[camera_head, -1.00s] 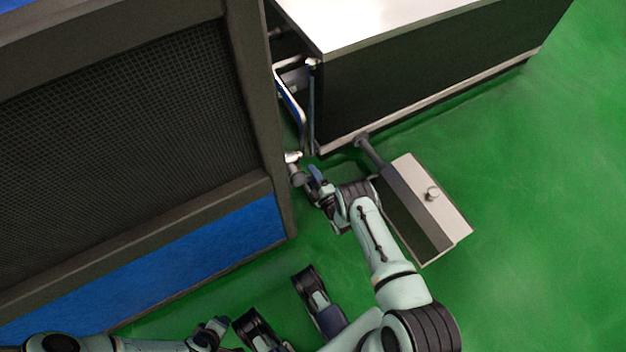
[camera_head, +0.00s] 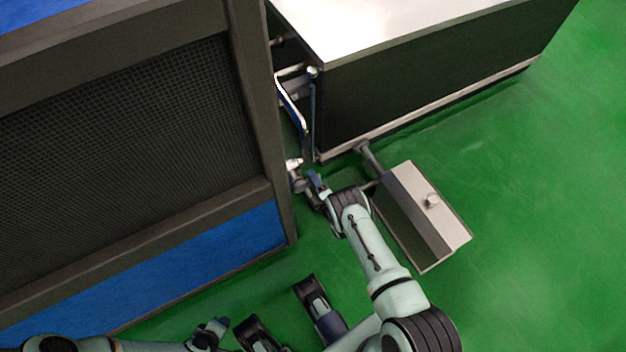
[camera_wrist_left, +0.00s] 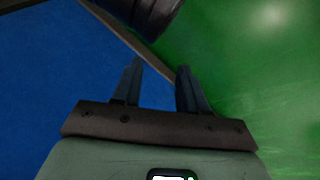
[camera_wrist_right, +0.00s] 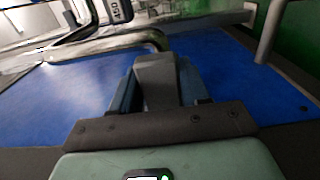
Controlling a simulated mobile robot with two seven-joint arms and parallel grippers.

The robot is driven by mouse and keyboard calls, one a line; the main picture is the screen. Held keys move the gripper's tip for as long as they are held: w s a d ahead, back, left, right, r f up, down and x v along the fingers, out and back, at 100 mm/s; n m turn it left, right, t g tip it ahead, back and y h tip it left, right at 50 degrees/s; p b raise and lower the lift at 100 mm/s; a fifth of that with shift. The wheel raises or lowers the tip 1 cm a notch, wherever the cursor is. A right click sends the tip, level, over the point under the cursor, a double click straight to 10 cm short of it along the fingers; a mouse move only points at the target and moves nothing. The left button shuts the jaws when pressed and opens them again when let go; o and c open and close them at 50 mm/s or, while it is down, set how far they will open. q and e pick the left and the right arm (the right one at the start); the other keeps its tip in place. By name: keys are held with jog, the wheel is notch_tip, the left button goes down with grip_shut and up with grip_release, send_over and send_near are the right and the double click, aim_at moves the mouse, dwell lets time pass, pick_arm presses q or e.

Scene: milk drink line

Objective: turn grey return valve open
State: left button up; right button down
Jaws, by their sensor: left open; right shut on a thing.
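The grey return valve (camera_head: 295,172) is a small piece low beside the right corner post of the dark mesh-fronted unit, partly hidden by my right gripper. My right gripper (camera_head: 311,184) is at the valve, low in the gap between the two large units. In the right wrist view, the grey valve handle (camera_wrist_right: 156,78) sits between the fingers of this gripper (camera_wrist_right: 155,90), which is shut on it. How far the valve is turned cannot be told. My left gripper (camera_head: 208,332) is at the lower left, away from the valve. The left wrist view shows its fingers (camera_wrist_left: 155,85) apart and empty.
The mesh-fronted unit (camera_head: 130,130) with a blue lower panel stands left. A white-topped dark cabinet (camera_head: 420,100) stands at the back right. A grey box (camera_head: 425,215) on a pipe lies right of my right forearm. Bent metal pipes (camera_wrist_right: 110,43) run just beyond the right gripper. Green floor is free at right.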

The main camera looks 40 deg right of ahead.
jog(key=c, duration=0.6)
grip_release()
jog(key=shift+c, duration=0.2)
pick_arm(q)
jog(key=s+d+r+g+h+p, duration=0.1)
jog(key=s+d+r+p, duration=0.1)
jog(key=s+r+p, duration=0.1)
jog(key=shift+s+d+r+m+g, duration=0.35)
jog(key=shift+s+r+g, duration=0.1)
jog(key=shift+s, duration=0.8)
pick_arm(e)
jog(key=s+a, duration=0.1)
jog(key=s, duration=1.2)
jog(key=shift+s+a, duration=0.2)
jog(key=shift+s, duration=0.05)
